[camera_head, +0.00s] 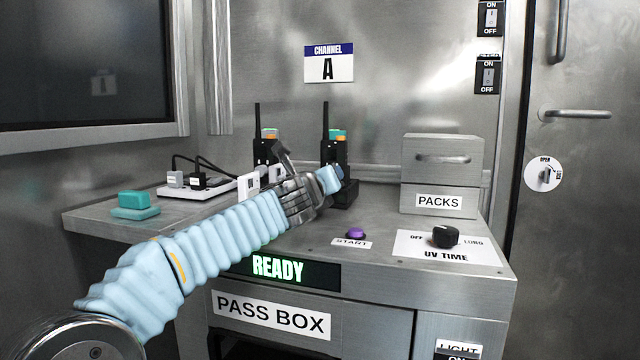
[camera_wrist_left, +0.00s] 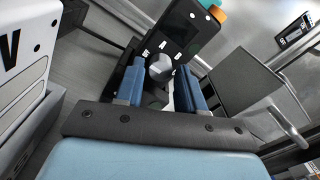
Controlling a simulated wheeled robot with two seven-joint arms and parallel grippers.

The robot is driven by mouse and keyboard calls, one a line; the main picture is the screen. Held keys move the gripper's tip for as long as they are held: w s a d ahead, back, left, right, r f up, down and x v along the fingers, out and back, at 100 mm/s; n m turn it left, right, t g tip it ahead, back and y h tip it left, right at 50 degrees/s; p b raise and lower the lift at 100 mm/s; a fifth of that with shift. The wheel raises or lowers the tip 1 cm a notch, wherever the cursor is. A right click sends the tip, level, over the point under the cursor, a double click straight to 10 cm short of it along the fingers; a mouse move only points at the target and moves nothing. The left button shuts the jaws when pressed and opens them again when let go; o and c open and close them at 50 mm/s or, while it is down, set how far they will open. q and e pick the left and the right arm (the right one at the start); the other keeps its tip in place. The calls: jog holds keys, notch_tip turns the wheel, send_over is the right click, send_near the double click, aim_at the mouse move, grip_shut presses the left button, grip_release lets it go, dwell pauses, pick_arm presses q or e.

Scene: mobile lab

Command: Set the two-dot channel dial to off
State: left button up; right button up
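Two black handheld radios stand upright at the back of the bench, the left one (camera_head: 264,152) and the right one (camera_head: 333,153). My left gripper (camera_head: 334,179) is in front of the right radio and hides part of it. In the left wrist view this radio (camera_wrist_left: 183,35) shows light dots near its top and a round grey dial (camera_wrist_left: 160,68) on its face. The open blue fingers of my left gripper (camera_wrist_left: 160,90) stand on either side of the dial. I cannot tell whether they touch it. My right gripper is not in view.
A PACKS box (camera_head: 438,173) stands to the right. A purple START button (camera_head: 356,234) and a UV TIME knob (camera_head: 445,236) are at the front right. A power strip (camera_head: 198,188) with cables and a teal block (camera_head: 133,201) lie left.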

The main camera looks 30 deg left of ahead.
pick_arm(q)
jog(key=v, duration=1.3)
jog(key=shift+a, duration=0.1)
jog(key=shift+s, duration=0.15)
jog(key=shift+f, duration=0.1)
